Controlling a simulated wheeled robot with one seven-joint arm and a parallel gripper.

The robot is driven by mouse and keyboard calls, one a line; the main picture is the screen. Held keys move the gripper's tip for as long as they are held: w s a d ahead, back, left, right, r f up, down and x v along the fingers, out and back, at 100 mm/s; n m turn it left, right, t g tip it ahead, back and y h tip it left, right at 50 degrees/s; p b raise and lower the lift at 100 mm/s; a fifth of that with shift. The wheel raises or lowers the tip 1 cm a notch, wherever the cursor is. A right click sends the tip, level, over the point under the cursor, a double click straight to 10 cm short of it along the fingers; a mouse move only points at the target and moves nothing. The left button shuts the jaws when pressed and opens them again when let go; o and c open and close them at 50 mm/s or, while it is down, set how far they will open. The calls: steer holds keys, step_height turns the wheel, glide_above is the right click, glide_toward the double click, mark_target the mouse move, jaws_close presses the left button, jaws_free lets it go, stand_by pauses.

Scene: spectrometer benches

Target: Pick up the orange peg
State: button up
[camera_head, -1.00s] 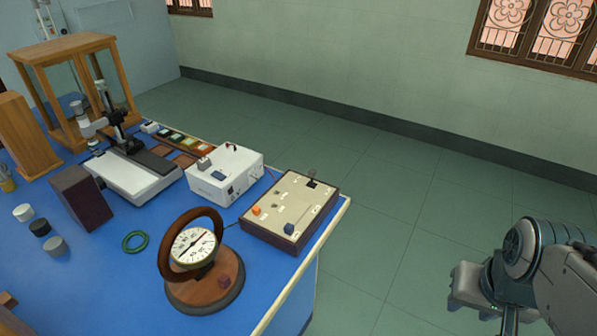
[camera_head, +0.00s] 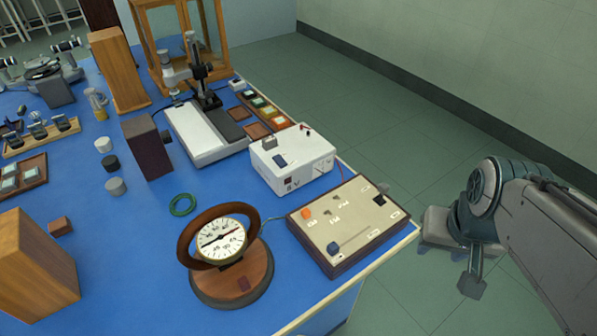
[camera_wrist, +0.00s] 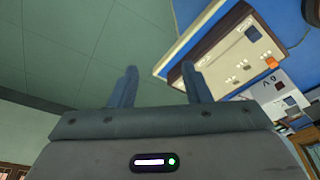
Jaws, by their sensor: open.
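The orange peg (camera_head: 306,213) is a small orange piece on the upper left of the beige-topped switch box (camera_head: 328,269) near the blue bench's right edge. In the wrist view the orange peg (camera_wrist: 271,62) shows at the right, on the beige panel, away from my fingers. My gripper (camera_wrist: 157,80) has its two fingers apart with nothing between them. In the head view my gripper (camera_head: 472,285) hangs over the floor to the right of the bench, clear of the box.
A dark blue block (camera_head: 333,248) and a black piece (camera_head: 380,199) share the panel. A white 6V supply box (camera_head: 291,165) stands behind it. A round dial instrument (camera_head: 222,240) stands to its left, and a green ring (camera_head: 182,205) lies beyond. Floor right of the bench is free.

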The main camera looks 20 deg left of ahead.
steer(key=w+a+r+n+p, duration=0.2)
steer(key=w+a, duration=0.2)
steer(key=w, duration=0.1)
steer(key=n+g+p, duration=0.3)
steer(key=n+p, duration=0.3)
steer(key=n, duration=0.2)
glide_above(306, 211)
steer(key=f, duration=1)
steer(key=shift+w+a+f, duration=0.1)
steer(key=shift+w, duration=0.2)
steer(key=shift+s+f+p, duration=0.15)
steer(key=shift+f+p, duration=0.4)
steer(key=shift+f, duration=0.8)
steer(key=shift+s+f+p, duration=0.1)
steer(key=shift+f+p, duration=0.4)
steer(key=shift+f, duration=0.8)
jaws_close()
